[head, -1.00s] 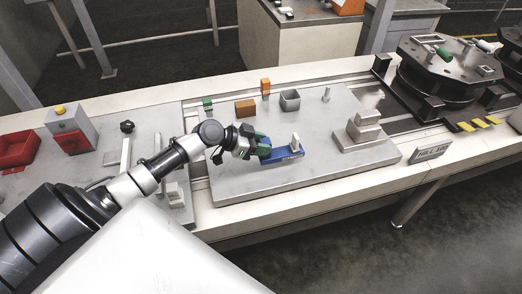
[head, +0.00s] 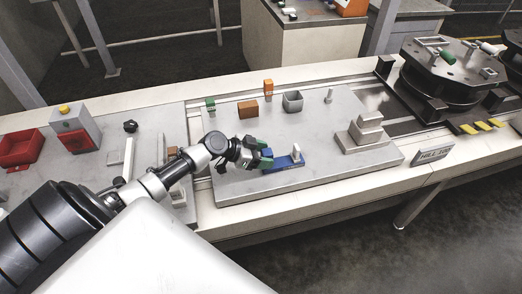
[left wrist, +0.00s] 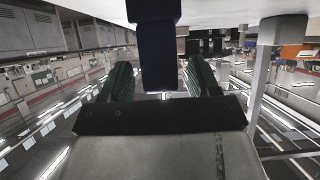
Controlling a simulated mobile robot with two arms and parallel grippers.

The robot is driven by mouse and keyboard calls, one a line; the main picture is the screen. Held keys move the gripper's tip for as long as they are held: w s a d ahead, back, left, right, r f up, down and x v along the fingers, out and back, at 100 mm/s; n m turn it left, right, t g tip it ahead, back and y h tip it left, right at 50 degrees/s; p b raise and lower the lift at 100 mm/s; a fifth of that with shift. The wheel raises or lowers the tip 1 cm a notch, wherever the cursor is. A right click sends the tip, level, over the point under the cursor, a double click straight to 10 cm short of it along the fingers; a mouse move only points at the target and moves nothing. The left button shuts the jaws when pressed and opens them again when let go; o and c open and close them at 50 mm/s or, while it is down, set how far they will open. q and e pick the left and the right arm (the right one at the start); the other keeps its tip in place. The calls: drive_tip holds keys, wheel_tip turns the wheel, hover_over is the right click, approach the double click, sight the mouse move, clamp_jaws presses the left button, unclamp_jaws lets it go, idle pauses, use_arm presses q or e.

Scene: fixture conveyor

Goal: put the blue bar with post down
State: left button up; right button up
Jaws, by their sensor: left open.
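The blue bar with post (head: 283,164) appears to lie on the grey plate, its pale post (head: 296,152) standing upright near its right end. My left gripper (head: 265,157) is open at the bar's left end, its green fingers on either side of it. In the left wrist view the blue bar (left wrist: 158,62) shows between the two spread fingers, with gaps beside it. My right gripper is in neither view.
The grey plate (head: 235,186) also carries an orange-brown block (head: 248,108), a grey open box (head: 293,102), a small peg (head: 329,96) and a stepped grey block (head: 366,134). A red bin (head: 20,148) is far left. The plate's front is clear.

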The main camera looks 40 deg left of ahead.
use_arm(q)
drive_tip(key=b+v, duration=0.1)
drive_tip(key=v, duration=1.1)
drive_tip(key=shift+b, duration=0.35)
drive_tip(key=shift+w+a, duration=0.1)
